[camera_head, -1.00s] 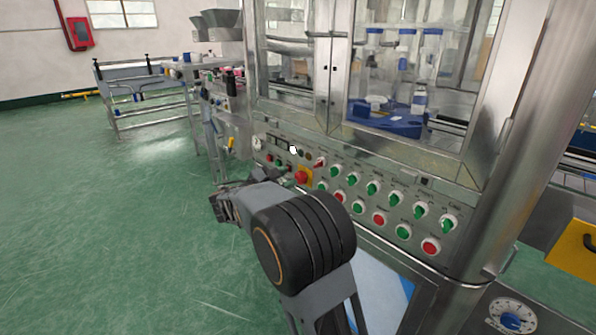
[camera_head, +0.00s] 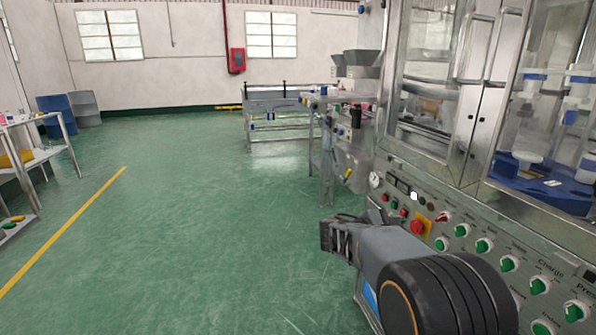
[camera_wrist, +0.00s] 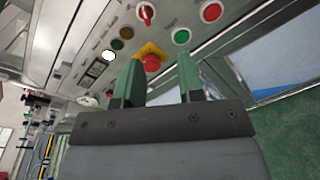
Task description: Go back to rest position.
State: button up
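My gripper (camera_wrist: 160,78) shows in the wrist view with its two green fingers spread apart and nothing between them. Behind the gap is the red emergency button (camera_wrist: 152,62) on its yellow plate, on the machine's control panel. The gripper looks close to the panel, but I cannot tell whether it touches. In the head view my arm is bent in front of the panel at the lower right, and its fingers are hard to make out there. The same red button (camera_head: 417,227) shows just above my arm.
The crimping machine's control panel (camera_head: 462,262) with several green knobs fills the right side. Its glass doors (camera_head: 540,110) are above. A conveyor frame (camera_head: 278,110) stands farther back. The green floor (camera_head: 180,220) at left is open, with a shelf table (camera_head: 40,155) at the far left.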

jog(key=s+a+r+m+g+y+p, duration=0.1)
jog(key=s+a+r+m+y+p, duration=0.1)
jog(key=s+r+m+y+p, duration=0.3)
jog(key=s+a+r+m+y+p, duration=0.1)
jog(key=s+a+r+y+p, duration=0.15)
jog(key=s+p, duration=0.55)
jog(key=s+a+r+m+t+y+p, duration=0.2)
jog(key=s+a+r+m+y+p, duration=0.5)
jog(key=s+a+y+p, duration=0.1)
jog(key=shift+a+y+p, duration=0.55)
jog(key=shift+a+p, duration=0.25)
jog(key=shift+p, duration=0.2)
